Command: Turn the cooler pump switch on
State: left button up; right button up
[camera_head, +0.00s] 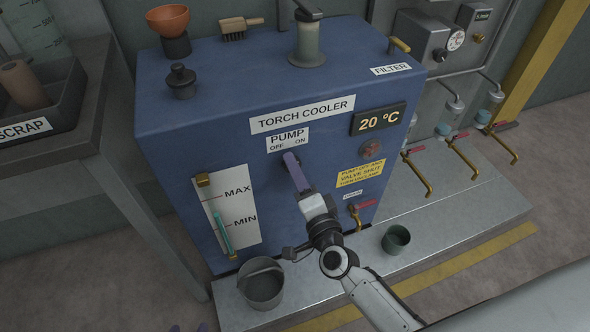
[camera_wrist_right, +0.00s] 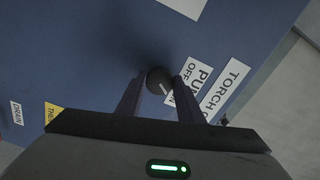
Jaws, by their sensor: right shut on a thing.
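The pump switch is a small dark round knob (camera_wrist_right: 158,80) on the front of the blue torch cooler (camera_head: 225,115), below the PUMP OFF/ON label (camera_head: 288,139). My right gripper (camera_head: 291,160) reaches up to it from the lower right, and its fingers hide the knob in the head view. In the right wrist view the right gripper (camera_wrist_right: 157,82) has its two fingers around the knob, one on each side, shut on it. A pale mark shows on the knob; I cannot tell which label it points to. Only two purple fingertips of my left gripper (camera_head: 189,328) show, apart, at the bottom edge.
A red-handled drain valve (camera_head: 361,206) sits low on the cooler's front. A bucket (camera_head: 262,286) and a cup (camera_head: 396,239) stand on the metal plinth (camera_head: 440,215). A funnel (camera_head: 170,28) and a brush (camera_head: 240,28) are on top. A scrap bin (camera_head: 60,105) is left.

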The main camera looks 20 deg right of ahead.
jog(key=o, duration=1)
jog(key=shift+o, duration=0.3)
jog(key=s, duration=1)
jog(key=shift+s+d+p, duration=0.15)
jog(key=shift+d+p, duration=0.05)
jog(key=shift+p, duration=0.25)
